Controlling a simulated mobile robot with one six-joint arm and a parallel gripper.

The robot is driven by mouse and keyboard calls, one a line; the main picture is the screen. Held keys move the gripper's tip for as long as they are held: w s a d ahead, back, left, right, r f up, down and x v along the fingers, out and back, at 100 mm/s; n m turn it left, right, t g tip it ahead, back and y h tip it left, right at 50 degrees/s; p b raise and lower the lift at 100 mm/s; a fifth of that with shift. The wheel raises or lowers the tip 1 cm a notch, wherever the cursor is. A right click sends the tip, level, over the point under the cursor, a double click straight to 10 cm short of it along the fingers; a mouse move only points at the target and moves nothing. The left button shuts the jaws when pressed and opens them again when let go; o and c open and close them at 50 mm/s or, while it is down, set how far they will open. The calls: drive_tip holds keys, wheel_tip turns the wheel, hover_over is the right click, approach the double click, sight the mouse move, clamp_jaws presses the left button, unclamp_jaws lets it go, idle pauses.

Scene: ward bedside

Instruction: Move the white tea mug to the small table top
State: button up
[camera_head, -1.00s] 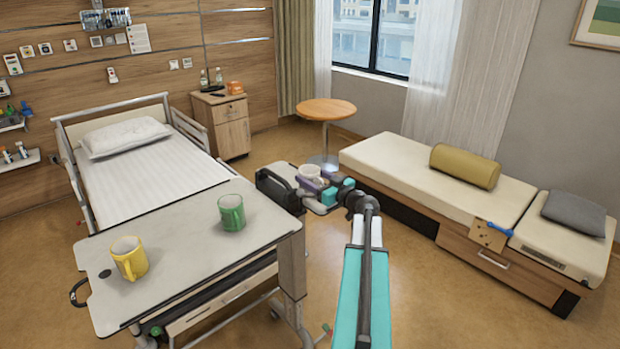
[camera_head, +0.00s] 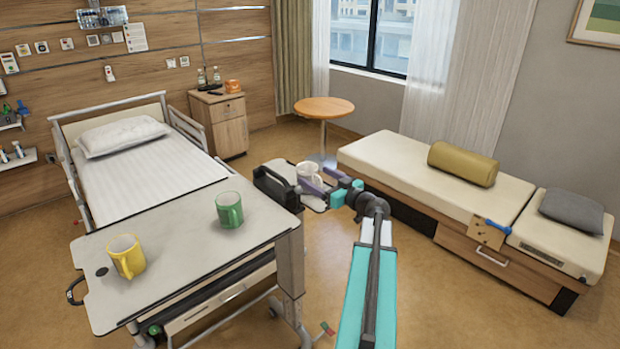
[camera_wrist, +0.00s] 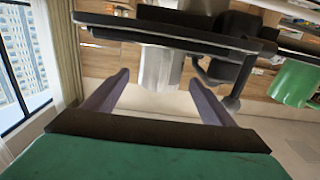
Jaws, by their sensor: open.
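In the wrist view, which looks upside down, the white mug (camera_wrist: 159,70) shows between and just beyond the open fingertips (camera_wrist: 160,78). I cannot tell whether either finger touches it. The small table top (camera_head: 325,107) is a round wooden disc by the window, bare and apart from my gripper.
A black object (camera_head: 276,188) with a handle stands beside the mug. The overbed table (camera_head: 175,240) holds a green mug (camera_head: 229,210) and a yellow mug (camera_head: 126,257). A bed stands left, a daybed (camera_head: 420,180) right. Floor is clear between daybed and round table.

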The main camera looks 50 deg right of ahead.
drive_tip(key=s, duration=0.5)
drive_tip(key=s+b, duration=0.1)
drive_tip(key=s, duration=0.1)
drive_tip(key=shift+s+a, duration=0.3)
idle(0.4)
